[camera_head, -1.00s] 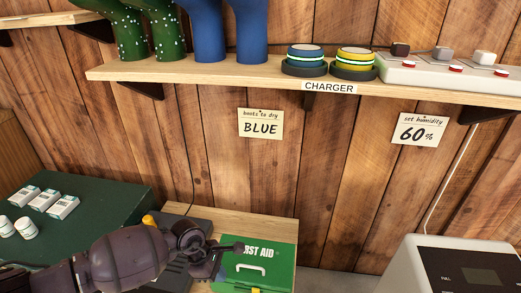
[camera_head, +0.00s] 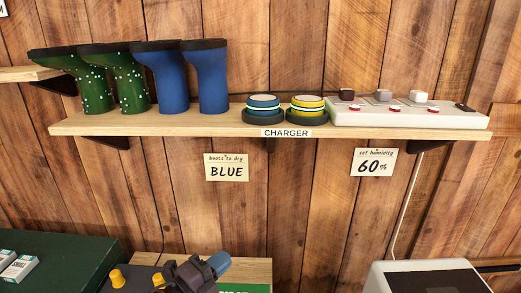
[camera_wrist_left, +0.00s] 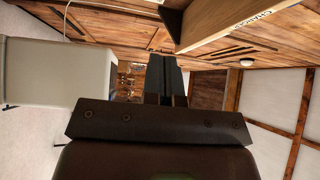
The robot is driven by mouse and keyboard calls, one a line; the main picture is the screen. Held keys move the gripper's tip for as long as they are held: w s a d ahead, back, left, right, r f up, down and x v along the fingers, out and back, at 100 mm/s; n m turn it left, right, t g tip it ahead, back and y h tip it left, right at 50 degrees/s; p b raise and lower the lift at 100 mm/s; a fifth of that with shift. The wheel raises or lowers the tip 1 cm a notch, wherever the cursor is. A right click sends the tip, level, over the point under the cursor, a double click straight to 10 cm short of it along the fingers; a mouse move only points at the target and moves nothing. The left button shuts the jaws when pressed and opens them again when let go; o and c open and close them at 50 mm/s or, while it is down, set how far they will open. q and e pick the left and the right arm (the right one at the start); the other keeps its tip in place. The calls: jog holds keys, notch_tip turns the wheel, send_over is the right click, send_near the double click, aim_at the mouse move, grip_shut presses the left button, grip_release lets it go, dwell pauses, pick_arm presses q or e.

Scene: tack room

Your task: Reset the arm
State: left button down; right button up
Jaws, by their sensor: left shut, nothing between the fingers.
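My left gripper (camera_head: 192,273) shows at the bottom edge of the head view, low and left of the middle, in front of the wooden bench top (camera_head: 250,270). Most of my left arm is below the picture. In the left wrist view the dark fingers of this gripper (camera_wrist_left: 166,78) lie together, shut, with nothing held between them. My right gripper is in neither view.
A wall shelf (camera_head: 200,122) holds green boots (camera_head: 130,85), blue boots (camera_head: 207,80), two round chargers' pucks (camera_head: 263,105) and a white switch strip (camera_head: 410,112). A white machine (camera_head: 420,275) stands lower right. A green table (camera_head: 70,260) is lower left.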

pick_arm(q)
jog(key=s+a+f+n+g+y+p, duration=0.1)
jog(key=s+a+f+n+y+p, duration=0.1)
jog(key=s+a+n, duration=0.4)
jog(key=s+a+f+n+g+y+p, duration=0.1)
jog(key=s+a+f+n+y, duration=0.4)
jog(key=s+n, duration=0.5)
jog(key=s+a+f+n+y+p, duration=0.3)
jog(key=s+a+n, duration=0.4)
jog(key=s, duration=0.8)
jog(key=f+n+y, duration=0.1)
jog(key=y, duration=0.1)
jog(key=shift+s+a+f+n+g+y, duration=0.15)
jog(key=shift+s+f+n+g+y, duration=0.05)
jog(key=shift+n+g+y, duration=0.2)
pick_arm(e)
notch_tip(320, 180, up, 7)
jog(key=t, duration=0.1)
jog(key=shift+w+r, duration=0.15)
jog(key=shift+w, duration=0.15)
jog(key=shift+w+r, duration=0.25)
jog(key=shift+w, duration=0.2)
